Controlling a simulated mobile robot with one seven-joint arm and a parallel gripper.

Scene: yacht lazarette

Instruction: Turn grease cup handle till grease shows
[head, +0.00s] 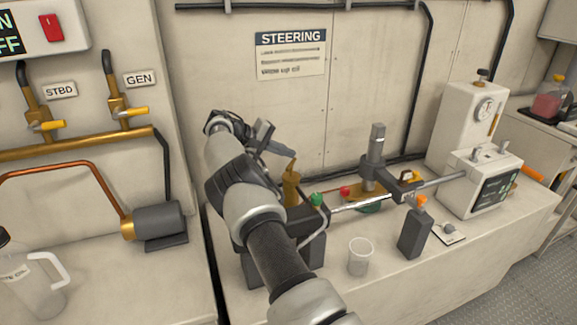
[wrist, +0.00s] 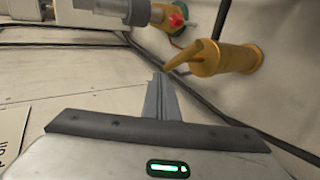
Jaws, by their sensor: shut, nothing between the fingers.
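The brass grease cup (head: 291,190) stands on the bench behind my arm, its lower part hidden by the arm. Its handle (head: 293,166) sticks up at the top. In the wrist view the grease cup (wrist: 228,58) is a brass cylinder with its handle (wrist: 188,54) pointing left. My gripper (head: 286,150) is shut and empty, close to the handle. In the wrist view my gripper's fingertips (wrist: 158,77) are just beside the handle's end; I cannot tell if they touch. I see no grease.
A steering rod (head: 355,203) with a red and a green knob runs right of the cup. A pump unit (head: 480,180) is at right.

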